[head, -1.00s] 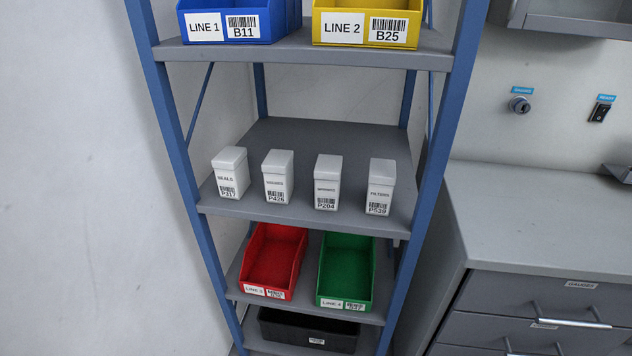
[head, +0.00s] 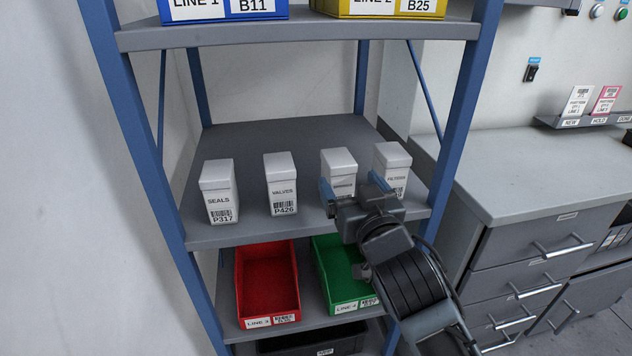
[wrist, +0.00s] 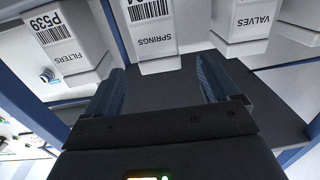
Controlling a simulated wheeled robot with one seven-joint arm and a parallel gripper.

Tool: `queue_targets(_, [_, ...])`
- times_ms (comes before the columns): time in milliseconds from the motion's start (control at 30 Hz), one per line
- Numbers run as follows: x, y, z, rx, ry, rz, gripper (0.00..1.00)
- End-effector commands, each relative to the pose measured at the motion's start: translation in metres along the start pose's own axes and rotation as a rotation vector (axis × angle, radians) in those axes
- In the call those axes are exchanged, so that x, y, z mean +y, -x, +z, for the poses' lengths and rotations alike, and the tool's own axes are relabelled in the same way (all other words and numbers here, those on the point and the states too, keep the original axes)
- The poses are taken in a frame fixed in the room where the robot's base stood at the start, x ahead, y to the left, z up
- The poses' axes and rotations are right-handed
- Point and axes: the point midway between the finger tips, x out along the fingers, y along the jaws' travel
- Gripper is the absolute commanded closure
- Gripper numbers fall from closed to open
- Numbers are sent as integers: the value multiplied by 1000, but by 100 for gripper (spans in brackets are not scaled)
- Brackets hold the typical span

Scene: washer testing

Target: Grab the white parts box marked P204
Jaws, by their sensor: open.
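The white parts box labelled SPRINGS (head: 339,161) stands upright on the middle shelf, third from the left. The earlier head frame shows P204 on it; now my gripper hides its lower front. In the wrist view, which is upside down, the SPRINGS box (wrist: 152,38) shows at top centre, its code cut off. My gripper (head: 351,185) is open and empty in front of this box. In the wrist view my gripper (wrist: 160,66) has one finger to each side of the box's lid line, with gaps. I cannot tell how far the fingertips reach along the box.
The FILTERS box (head: 392,160) stands close on the right, also in the wrist view (wrist: 68,45). The VALVES box (head: 281,185) and SEALS box (head: 218,190) stand left. Red (head: 267,280) and green (head: 335,262) bins sit below. Blue posts (head: 465,120) flank the shelf.

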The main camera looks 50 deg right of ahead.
Motion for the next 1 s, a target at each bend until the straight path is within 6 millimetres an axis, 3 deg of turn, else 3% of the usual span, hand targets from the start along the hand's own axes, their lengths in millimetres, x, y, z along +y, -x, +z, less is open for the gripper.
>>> queue_targets(700, [3, -77, -3, 4, 0, 7, 12])
queue_targets(1000, [3, -81, -3, 4, 0, 6, 12])
